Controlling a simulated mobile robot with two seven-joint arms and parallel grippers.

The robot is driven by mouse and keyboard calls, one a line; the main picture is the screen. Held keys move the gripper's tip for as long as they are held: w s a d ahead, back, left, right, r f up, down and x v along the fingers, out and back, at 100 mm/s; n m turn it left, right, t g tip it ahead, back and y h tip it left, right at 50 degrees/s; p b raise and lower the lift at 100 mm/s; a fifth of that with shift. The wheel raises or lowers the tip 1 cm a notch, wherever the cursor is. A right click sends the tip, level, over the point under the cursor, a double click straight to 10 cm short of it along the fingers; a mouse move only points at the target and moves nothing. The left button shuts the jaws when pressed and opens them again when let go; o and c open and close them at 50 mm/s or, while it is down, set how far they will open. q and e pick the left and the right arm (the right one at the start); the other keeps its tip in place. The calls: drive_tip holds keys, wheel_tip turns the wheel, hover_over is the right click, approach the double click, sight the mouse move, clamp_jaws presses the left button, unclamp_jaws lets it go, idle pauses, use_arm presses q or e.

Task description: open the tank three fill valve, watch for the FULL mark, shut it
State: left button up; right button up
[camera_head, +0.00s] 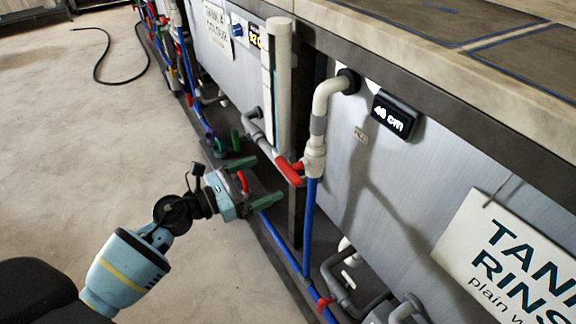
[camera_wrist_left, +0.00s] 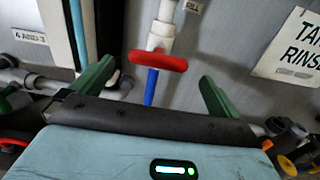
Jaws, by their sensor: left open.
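The fill valve has a red lever handle (camera_head: 288,170) on a white valve body (camera_head: 315,158), with a blue pipe below. In the left wrist view the red handle (camera_wrist_left: 158,61) lies crosswise to the vertical pipe. A small label beside it (camera_wrist_left: 292,74) seems to read FILL. My left gripper (camera_head: 268,180) is open, its green fingers pointing at the handle but apart from it. In the left wrist view the handle appears between the fingers. A display (camera_head: 394,115) reads about 46 cm. I can read no FULL mark. My right gripper is out of view.
A pale vertical tube (camera_head: 278,90) stands left of the valve. A tank sign (camera_head: 510,260) hangs at right. Grey pipes and another red handle (camera_head: 323,302) sit low down. A green valve handle (camera_head: 236,140) is beyond my gripper. Concrete floor (camera_head: 90,150) is open at left.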

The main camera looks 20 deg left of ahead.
sight(283, 169)
use_arm(q)
drive_tip(key=shift+x, duration=3.9)
drive_tip(key=shift+s, duration=0.1)
drive_tip(key=c, duration=0.7)
